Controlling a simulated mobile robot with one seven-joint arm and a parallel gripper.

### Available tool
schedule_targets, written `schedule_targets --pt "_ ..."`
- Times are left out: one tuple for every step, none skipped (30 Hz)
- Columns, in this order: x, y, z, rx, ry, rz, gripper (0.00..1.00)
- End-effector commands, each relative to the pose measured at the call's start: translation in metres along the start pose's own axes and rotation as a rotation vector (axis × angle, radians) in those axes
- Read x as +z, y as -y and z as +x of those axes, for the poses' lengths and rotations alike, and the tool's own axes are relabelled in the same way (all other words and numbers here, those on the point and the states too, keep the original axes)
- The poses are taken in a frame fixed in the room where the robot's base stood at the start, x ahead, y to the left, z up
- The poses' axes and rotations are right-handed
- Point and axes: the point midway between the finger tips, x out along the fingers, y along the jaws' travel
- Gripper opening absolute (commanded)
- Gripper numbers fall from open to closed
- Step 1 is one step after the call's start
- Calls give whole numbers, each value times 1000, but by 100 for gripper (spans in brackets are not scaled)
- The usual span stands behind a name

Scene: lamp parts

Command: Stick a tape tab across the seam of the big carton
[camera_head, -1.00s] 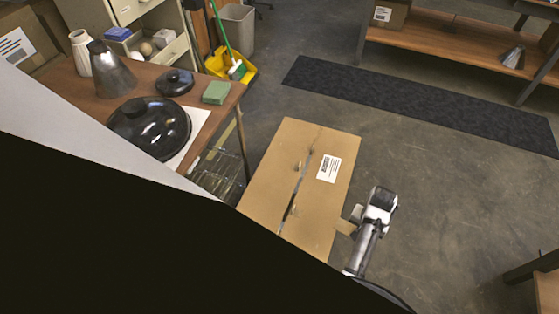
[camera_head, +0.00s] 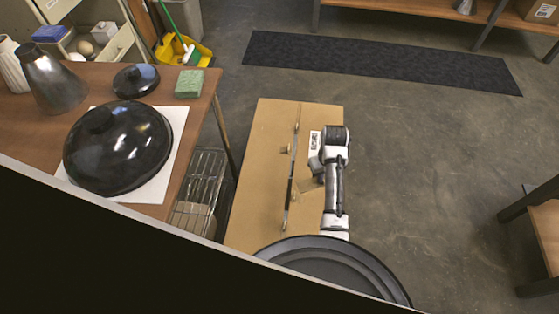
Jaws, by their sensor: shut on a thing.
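The big carton (camera_head: 264,165) is a tan box on the floor in the middle of the view. Its seam (camera_head: 291,175) runs lengthwise along the top, with a dark gap in its nearer half. Small tan bits show along the seam. My gripper (camera_head: 317,178) is over the carton's right part, just right of the seam, shut on a small tan tape tab (camera_head: 307,187). The tab points left toward the seam; I cannot tell whether it touches the carton.
A wooden table (camera_head: 205,100) at left holds a black dome (camera_head: 117,150), a smaller black lid (camera_head: 136,81), a green sponge (camera_head: 189,83) and a grey metal cone (camera_head: 53,80). A wire rack (camera_head: 199,185) stands between table and carton. Floor right of the carton is clear.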

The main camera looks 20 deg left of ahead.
Motion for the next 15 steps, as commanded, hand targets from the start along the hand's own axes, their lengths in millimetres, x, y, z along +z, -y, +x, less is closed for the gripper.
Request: schedule_targets --pt "-13 0 19 8 -1 -137 0" --pt "-20 1 21 8 -1 -220 0" --pt "-28 3 25 7 0 -330 0" --pt "-34 4 27 8 1 -413 0" --pt "-41 6 30 7 1 -496 0" --pt "-49 9 33 7 1 -607 0" --pt "-55 11 36 8 1 -690 0" --pt "-60 13 38 8 1 -771 0" --pt "-68 16 40 8 1 -881 0" --pt "-73 19 43 7 2 -964 0" --pt "-78 21 45 8 3 -1045 0" --pt "-85 25 48 8 3 -1155 0" --pt "-90 28 50 7 3 -1237 0" --pt "-95 30 52 8 4 -1319 0" --pt "-102 35 55 9 3 -1428 0"
